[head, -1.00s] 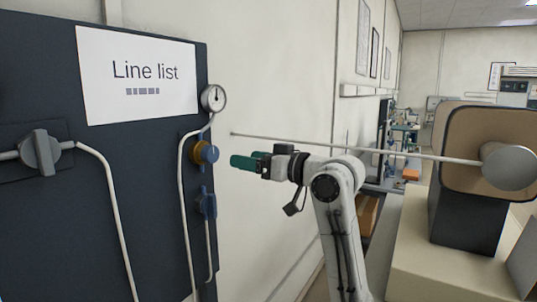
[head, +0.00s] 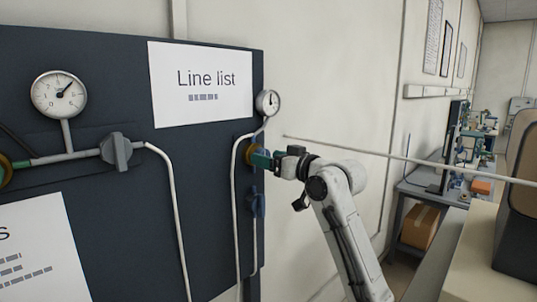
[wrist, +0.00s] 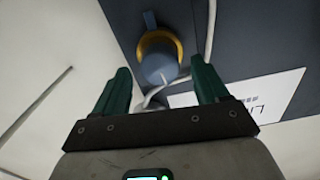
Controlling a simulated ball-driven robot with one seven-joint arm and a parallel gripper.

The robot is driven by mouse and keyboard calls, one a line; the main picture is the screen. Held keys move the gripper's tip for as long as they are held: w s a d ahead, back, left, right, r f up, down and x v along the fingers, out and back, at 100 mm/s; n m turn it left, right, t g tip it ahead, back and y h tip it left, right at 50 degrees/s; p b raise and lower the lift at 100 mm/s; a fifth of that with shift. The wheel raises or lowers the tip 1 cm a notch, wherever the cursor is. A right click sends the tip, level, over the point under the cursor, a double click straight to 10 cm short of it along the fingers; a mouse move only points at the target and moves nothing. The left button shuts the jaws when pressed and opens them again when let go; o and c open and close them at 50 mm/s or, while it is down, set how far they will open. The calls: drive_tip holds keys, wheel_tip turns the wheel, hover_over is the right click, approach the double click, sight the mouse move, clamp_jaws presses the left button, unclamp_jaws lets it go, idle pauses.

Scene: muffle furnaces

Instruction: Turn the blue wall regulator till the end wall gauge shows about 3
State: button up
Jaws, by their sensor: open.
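The blue wall regulator (head: 250,143), a blue knob with a yellow ring, is at the dark panel's right end. The gripper partly hides it in the head view. The wrist view shows its round blue face (wrist: 158,66) between my green fingers, with a gap on each side. My gripper (head: 262,160) is open and overlaps the regulator in the head view; I cannot tell whether the fingers touch it. A small white gauge (head: 268,103) stands just above the regulator, joined to its pipe. Its needle points about straight up; its numbers are too small to read.
A blue valve handle (head: 257,202) sits just below the regulator. A grey valve handle (head: 116,151) and a larger gauge (head: 58,95) are further left on the panel. A thin rod (head: 400,158) crosses the view behind my arm. A cluttered bench (head: 437,187) stands at the right.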

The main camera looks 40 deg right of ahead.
drive_tip(key=shift+w, duration=0.6)
drive_tip(key=c, duration=1)
drive_tip(key=shift+f, duration=0.1)
drive_tip(key=shift+c, duration=0.3)
drive_tip(key=shift+b, duration=0.45)
drive_tip(key=o, duration=1.1)
drive_tip(key=shift+c, duration=0.2)
